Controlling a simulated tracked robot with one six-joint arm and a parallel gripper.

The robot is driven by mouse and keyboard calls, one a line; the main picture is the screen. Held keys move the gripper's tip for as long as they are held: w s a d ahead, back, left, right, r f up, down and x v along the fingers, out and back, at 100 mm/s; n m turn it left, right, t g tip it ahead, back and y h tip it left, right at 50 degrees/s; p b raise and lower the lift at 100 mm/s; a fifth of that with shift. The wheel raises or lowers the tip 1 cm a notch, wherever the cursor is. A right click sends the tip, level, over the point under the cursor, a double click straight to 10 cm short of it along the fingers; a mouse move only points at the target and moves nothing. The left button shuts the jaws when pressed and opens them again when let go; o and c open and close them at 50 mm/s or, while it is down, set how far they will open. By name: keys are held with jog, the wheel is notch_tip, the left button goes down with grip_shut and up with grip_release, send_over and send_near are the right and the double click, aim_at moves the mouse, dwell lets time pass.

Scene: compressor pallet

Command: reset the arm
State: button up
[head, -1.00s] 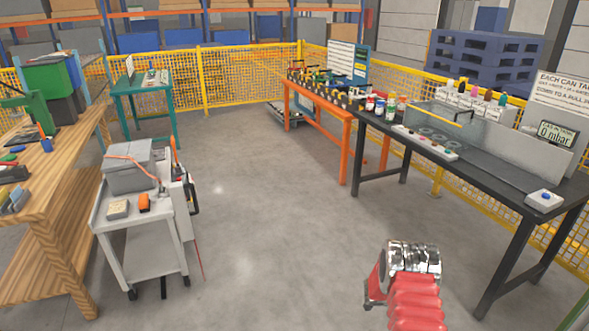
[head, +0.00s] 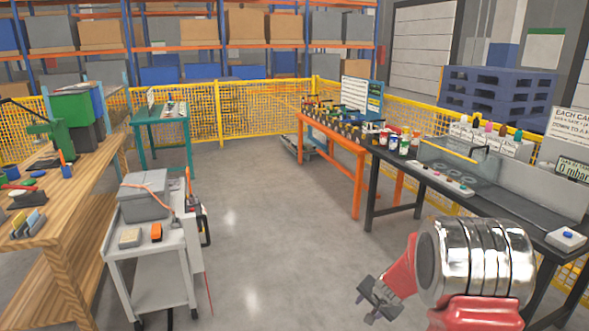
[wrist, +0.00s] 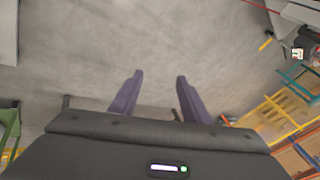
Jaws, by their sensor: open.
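My arm, red with bright metal rings, rises at the lower right of the head view. My gripper (head: 378,297) hangs at its end, over the bare floor between the grey cart and the black table. In the wrist view my gripper (wrist: 157,92) has its two dark fingers apart, with only concrete floor between and beyond them. It holds nothing. The head view shows it small and partly dark, close to the bottom edge.
A grey cart (head: 152,270) stands at left, beside a wooden workbench (head: 75,215). A black table (head: 500,205) and an orange table (head: 335,148) line the right. A teal table (head: 160,118) and yellow fence (head: 262,108) stand behind. The middle floor (head: 262,220) is clear.

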jog(key=s+a+r+n, duration=0.2)
jog(key=s+r+n, duration=0.1)
jog(key=s+r, duration=0.6)
jog(key=s+a+r+n, duration=0.3)
jog(key=s+r, duration=0.7)
jog(key=s, duration=0.6)
jog(key=s+a+r+n, duration=0.2)
jog(key=s+r+n, duration=0.1)
jog(key=s+r, duration=0.6)
jog(key=s, duration=0.3)
jog(key=shift+s+a+r+h, duration=0.15)
jog(key=shift+s+r+h, duration=0.1)
jog(key=shift+h, duration=0.15)
jog(key=c, duration=0.3)
